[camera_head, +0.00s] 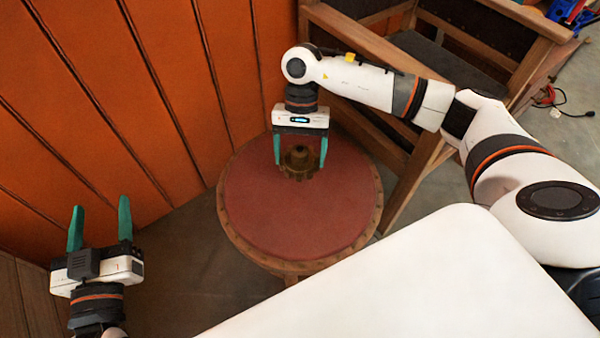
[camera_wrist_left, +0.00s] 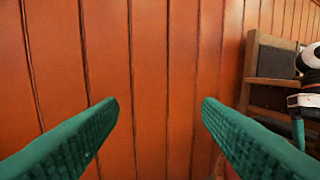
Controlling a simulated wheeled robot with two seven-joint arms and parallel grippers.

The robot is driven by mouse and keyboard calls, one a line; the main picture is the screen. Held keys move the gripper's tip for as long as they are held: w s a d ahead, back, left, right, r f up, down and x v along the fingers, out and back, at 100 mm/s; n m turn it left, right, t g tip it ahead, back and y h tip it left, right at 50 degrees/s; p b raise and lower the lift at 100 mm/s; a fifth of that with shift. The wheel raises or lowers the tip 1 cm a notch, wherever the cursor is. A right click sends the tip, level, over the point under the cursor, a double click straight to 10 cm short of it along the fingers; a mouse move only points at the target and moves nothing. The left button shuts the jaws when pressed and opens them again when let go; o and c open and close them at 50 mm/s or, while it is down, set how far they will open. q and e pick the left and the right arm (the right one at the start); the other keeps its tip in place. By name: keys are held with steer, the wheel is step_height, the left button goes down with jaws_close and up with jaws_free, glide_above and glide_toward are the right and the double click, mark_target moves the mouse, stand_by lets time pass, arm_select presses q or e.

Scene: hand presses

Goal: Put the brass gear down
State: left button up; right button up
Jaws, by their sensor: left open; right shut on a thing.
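The brass gear (camera_head: 299,161) is a dark brass toothed wheel with a hub, in the head view over the far part of a round stool with a red top (camera_head: 290,215). My right gripper (camera_head: 300,166) reaches down from above, its green fingers on either side of the gear, shut on it. Whether the gear touches the stool top or hangs just above it, I cannot tell. My left gripper (camera_head: 100,204) is open and empty at the lower left, well away from the stool. Its parted green fingers (camera_wrist_left: 160,108) fill the lower left wrist view, with nothing between them.
An orange panelled wall (camera_head: 130,100) stands behind and left of the stool. A wooden chair (camera_head: 430,150) stands close on the right, under my right arm. A red cable (camera_head: 548,97) lies on the floor at far right. The stool's near part is clear.

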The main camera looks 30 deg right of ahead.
mark_target(300, 183)
step_height(300, 183, down, 2)
steer(key=shift+f, duration=0.15)
step_height(300, 183, down, 3)
steer(key=shift+b, duration=0.6)
steer(key=shift+f, duration=0.45)
arm_select(q)
steer(key=r+t, duration=0.1)
steer(key=r, duration=0.1)
steer(key=s+r+t+h, duration=0.1)
steer(key=r+t, duration=0.2)
steer(key=shift+s+d+r+h, duration=0.15)
steer(key=shift+d+r+h, duration=0.15)
steer(key=shift+r, duration=0.1)
steer(key=shift+s+r+t, duration=0.1)
steer(key=shift+r+t, duration=0.05)
steer(key=shift+t, duration=0.25)
arm_select(e)
steer(key=shift+f, duration=0.1)
steer(key=o, duration=1.5)
arm_select(q)
steer(key=shift+s+r, duration=0.1)
steer(key=shift+r, duration=0.1)
